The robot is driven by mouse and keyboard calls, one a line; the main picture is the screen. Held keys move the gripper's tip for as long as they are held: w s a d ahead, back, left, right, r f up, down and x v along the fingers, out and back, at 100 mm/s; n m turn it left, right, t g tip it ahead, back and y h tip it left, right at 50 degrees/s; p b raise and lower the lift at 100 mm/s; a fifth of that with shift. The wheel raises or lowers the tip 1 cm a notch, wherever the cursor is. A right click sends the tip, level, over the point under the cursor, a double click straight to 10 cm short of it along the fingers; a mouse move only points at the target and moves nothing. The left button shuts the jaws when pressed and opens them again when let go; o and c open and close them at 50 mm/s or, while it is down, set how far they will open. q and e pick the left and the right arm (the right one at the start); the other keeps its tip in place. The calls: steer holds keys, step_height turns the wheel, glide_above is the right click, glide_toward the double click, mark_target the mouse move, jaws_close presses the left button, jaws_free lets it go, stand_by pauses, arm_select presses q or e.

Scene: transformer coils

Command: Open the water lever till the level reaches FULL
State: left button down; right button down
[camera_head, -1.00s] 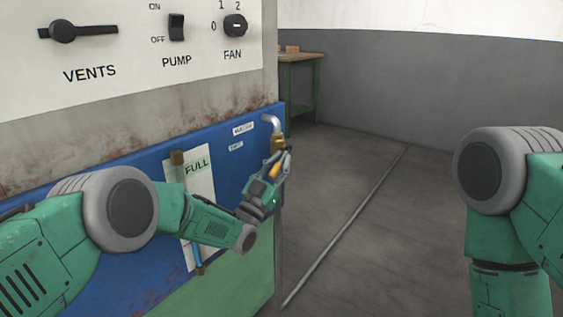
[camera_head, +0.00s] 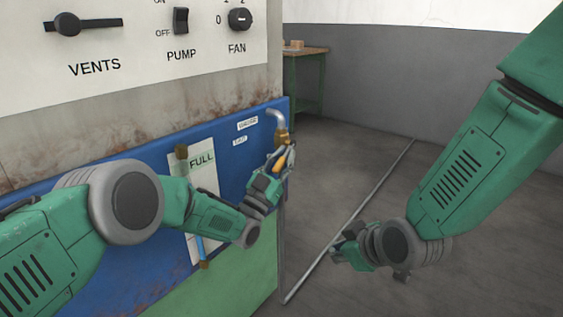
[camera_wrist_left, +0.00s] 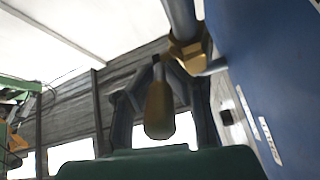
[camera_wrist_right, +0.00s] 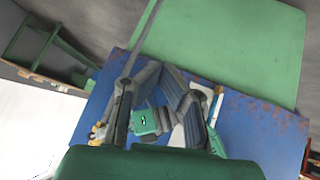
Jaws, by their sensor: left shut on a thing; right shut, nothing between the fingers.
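The water lever is an orange-yellow handle (camera_head: 281,159) under a brass valve (camera_head: 283,136) on a bent grey pipe at the panel's right edge. My left gripper (camera_head: 284,160) is at it, shut on the handle. The left wrist view shows the handle (camera_wrist_left: 159,108) between the fingers, below the brass valve (camera_wrist_left: 187,52). The level gauge (camera_head: 182,153) stands on a white plate marked FULL (camera_head: 202,161). Blue water (camera_head: 200,245) shows in its lower tube; my left arm covers the middle, so the water's top is hidden. My right gripper (camera_head: 345,250) is shut and empty, right of the panel.
The blue panel (camera_head: 120,275) has two small labels near the pipe. Above it are the VENTS slider (camera_head: 68,24), PUMP switch (camera_head: 181,20) and FAN knob (camera_head: 239,19). A green table (camera_head: 305,52) stands at the back. The floor to the right is open.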

mark_target(281, 161)
arm_select(q)
steer(key=shift+s+d+f, duration=0.1)
steer(key=shift+s+f, duration=0.05)
steer(key=shift+f, duration=0.25)
arm_select(e)
steer(key=w+a+r+n+t+y, duration=0.1)
steer(key=w+a+r+n, duration=0.2)
steer(key=r, duration=0.7)
steer(key=w+a+r+n+t+y, duration=0.1)
steer(key=w+a+r+n+t, duration=0.15)
steer(key=a+r, duration=0.45)
steer(key=shift+m+g, duration=0.35)
steer(key=w+f, duration=0.1)
steer(key=w, duration=0.2)
steer(key=w+a+f, duration=0.1)
steer(key=w, duration=0.2)
steer(key=w+a+f, duration=0.1)
steer(key=w+f, duration=0.1)
steer(key=w, duration=0.2)
steer(key=shift+a, duration=0.15)
steer(key=shift+w+f, duration=0.45)
steer(key=shift+f, duration=0.1)
